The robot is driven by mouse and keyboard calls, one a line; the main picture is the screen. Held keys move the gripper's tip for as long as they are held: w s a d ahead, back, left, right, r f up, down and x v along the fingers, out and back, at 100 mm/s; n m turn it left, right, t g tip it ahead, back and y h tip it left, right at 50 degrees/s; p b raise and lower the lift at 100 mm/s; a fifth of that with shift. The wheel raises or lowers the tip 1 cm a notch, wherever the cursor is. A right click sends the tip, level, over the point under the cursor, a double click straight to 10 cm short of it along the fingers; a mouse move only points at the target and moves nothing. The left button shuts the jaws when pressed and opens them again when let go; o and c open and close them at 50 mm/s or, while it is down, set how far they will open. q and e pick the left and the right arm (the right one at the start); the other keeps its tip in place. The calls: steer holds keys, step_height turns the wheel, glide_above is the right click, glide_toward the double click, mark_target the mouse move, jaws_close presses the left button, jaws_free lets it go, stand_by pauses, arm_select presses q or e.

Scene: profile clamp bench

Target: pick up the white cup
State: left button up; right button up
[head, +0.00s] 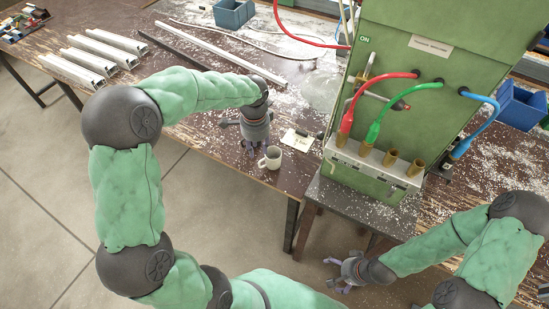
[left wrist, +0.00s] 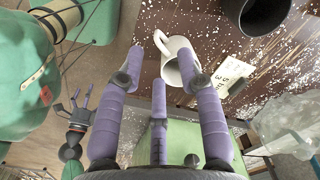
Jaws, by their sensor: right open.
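The white cup (head: 274,159) stands upright near the front edge of the wooden bench in the head view, its handle toward the left. It also shows in the left wrist view (left wrist: 181,70), just past my finger ends. My left gripper (head: 250,142) is above the bench, right beside the cup, with its fingers spread and nothing held. In the left wrist view the fingers (left wrist: 168,65) are apart; I cannot tell whether one touches the cup. My right gripper (head: 343,276) is open and empty, low in front of the bench.
A paper note (head: 298,139) lies right behind the cup. A green cabinet (head: 425,75) with coloured hoses and a metal clamp strip (head: 375,163) stands to the right. A dark round container (left wrist: 262,12) shows in the left wrist view. Metal profiles (head: 100,52) lie at the left.

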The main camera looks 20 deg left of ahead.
mark_target(259, 163)
arm_select(q)
step_height(259, 163, down, 4)
steer(key=shift+r+b, duration=0.15)
steer(key=shift+b, duration=0.25)
steer(key=f, duration=0.1)
steer(key=f+b, duration=0.1)
steer(key=f, duration=0.1)
steer(key=f+b, duration=0.1)
steer(key=shift+s+d+f, duration=0.1)
steer(key=shift+d+f, duration=0.1)
steer(key=shift+d, duration=0.05)
steer(key=shift+f, duration=0.4)
jaws_close()
